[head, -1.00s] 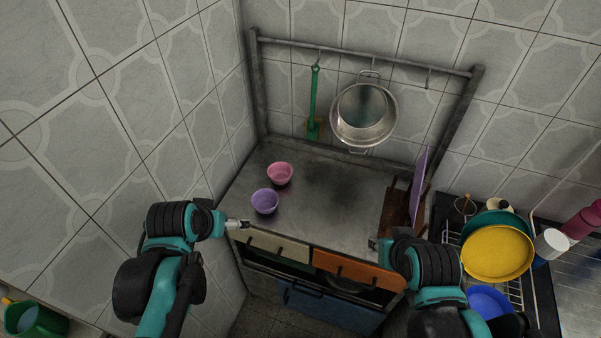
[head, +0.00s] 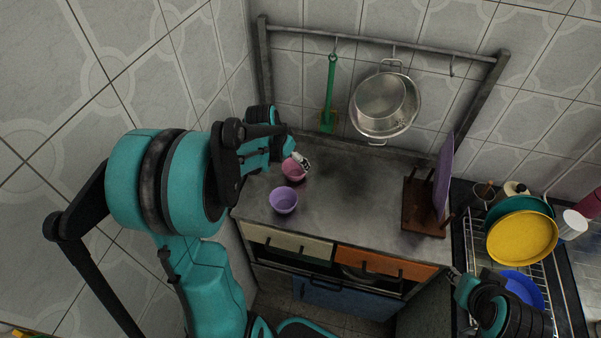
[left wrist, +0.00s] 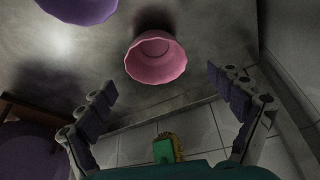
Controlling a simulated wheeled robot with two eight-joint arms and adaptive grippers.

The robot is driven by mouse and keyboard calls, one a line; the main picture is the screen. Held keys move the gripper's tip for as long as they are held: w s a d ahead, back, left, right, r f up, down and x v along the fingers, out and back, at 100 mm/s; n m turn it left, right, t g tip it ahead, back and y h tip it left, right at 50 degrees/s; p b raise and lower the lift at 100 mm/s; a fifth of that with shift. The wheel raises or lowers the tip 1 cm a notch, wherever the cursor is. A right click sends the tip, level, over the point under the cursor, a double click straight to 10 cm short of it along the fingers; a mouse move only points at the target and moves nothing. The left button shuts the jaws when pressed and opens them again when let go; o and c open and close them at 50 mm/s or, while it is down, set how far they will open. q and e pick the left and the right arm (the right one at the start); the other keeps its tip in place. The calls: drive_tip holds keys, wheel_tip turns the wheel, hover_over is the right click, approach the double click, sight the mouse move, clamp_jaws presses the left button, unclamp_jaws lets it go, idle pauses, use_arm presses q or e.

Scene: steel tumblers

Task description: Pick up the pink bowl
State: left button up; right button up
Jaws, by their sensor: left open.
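The pink bowl (head: 291,174) stands upright on the metal counter, and my left gripper (head: 301,162) is right at its far side, partly covering it in the head view. In the left wrist view the pink bowl (left wrist: 156,62) lies ahead, roughly centred between the spread fingers of my left gripper (left wrist: 162,84). The fingers are open and empty; I see no contact with the bowl. My right gripper (head: 463,283) is low on the right, away from the bowl, and its fingers are too small to read.
A purple bowl (head: 284,201) stands close in front of the pink one. A wooden rack (head: 424,207) with a purple board (head: 443,178) is on the counter's right. A steel pot (head: 385,104) and a green-handled utensil (head: 330,92) hang behind. The counter's middle is clear.

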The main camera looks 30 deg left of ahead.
sight(298, 171)
use_arm(q)
drive_tip(key=b+x, duration=0.1)
drive_tip(key=x, duration=0.1)
drive_tip(key=b+x, duration=0.1)
drive_tip(key=x, duration=0.1)
drive_tip(key=shift+s+d+f, duration=0.1)
drive_tip(key=shift+d+f, duration=0.1)
drive_tip(key=shift+f, duration=0.15)
drive_tip(key=shift+w+f, duration=0.25)
drive_tip(key=shift+f, duration=0.15)
drive_tip(key=shift+s+r, duration=0.1)
drive_tip(key=shift+c, duration=1)
drive_tip(key=c, duration=1)
